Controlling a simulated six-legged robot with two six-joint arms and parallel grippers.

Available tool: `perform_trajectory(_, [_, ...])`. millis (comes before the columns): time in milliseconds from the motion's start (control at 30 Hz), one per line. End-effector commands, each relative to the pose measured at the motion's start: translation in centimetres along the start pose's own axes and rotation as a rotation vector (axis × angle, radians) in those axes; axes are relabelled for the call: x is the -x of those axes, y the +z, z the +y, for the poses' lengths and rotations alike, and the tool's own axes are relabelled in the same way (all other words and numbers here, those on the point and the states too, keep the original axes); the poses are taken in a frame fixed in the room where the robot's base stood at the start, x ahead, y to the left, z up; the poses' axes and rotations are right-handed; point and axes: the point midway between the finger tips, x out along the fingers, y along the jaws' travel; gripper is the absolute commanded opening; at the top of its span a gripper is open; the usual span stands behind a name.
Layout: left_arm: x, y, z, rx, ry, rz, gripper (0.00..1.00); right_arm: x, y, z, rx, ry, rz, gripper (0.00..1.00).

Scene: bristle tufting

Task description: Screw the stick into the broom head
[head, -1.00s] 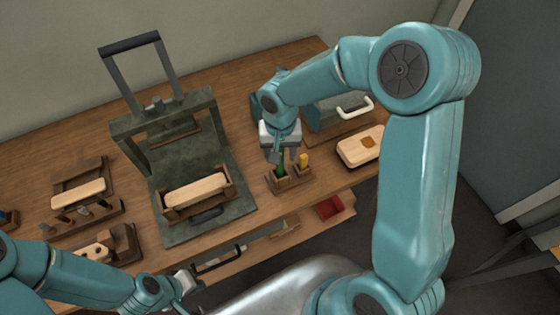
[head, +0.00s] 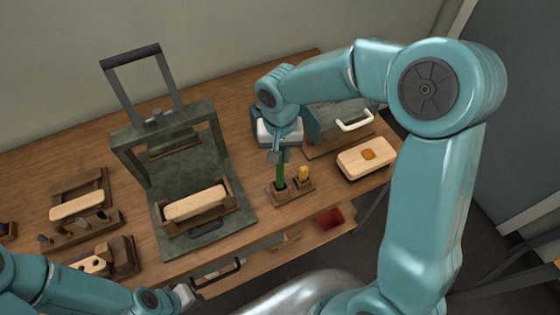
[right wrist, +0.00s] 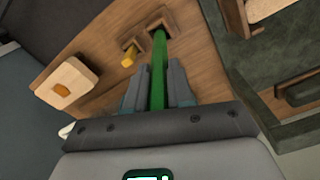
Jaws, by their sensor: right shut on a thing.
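My right gripper (head: 279,156) is shut on a green stick (head: 280,177), which stands upright over a small wooden holder (head: 277,198). In the right wrist view the green stick (right wrist: 158,75) runs from between the fingers (right wrist: 155,92) to the holder's square opening. I cannot tell whether its lower end is still inside. A pale wooden block with an orange patch (head: 350,162), possibly the broom head, lies right of the holder. Another pale block (head: 196,204) sits in a cradle on the dark press. My left gripper (head: 186,294) is low at the table's front; its fingers are unclear.
A short yellow piece (head: 303,173) stands in the holder's other opening. The press frame (head: 130,143) rises at the left. A grey box with a white handle (head: 355,122) is behind the right block. A wooden rack (head: 82,234) and another pale block (head: 77,206) lie at far left.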

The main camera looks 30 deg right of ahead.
Motion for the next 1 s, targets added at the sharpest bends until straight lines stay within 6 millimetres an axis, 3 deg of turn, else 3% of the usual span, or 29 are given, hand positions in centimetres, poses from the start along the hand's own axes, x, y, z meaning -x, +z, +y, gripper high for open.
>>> perform_trajectory(300, [-0.5, 0.0, -0.2, 0.0, 0.0, 0.0, 0.0, 8.3, -0.1, -0.1, 0.0, -0.005, 0.006, 0.0])
perform_trajectory(500, [-0.6, 0.0, -0.2, 0.0, 0.0, 0.0, 0.0, 12.8, 0.0, -0.1, 0.0, -0.004, 0.003, 0.0])
perform_trajectory(700, [-0.5, 0.0, -0.2, 0.0, 0.0, 0.0, 0.0, 15.0, 0.0, 0.0, 0.0, -0.001, 0.0, 0.0])
perform_trajectory(1000, [-0.5, 0.0, -0.2, 0.0, 0.0, 0.0, 0.0, 15.4, 0.0, 0.0, 0.0, 0.0, -0.001, 0.0])
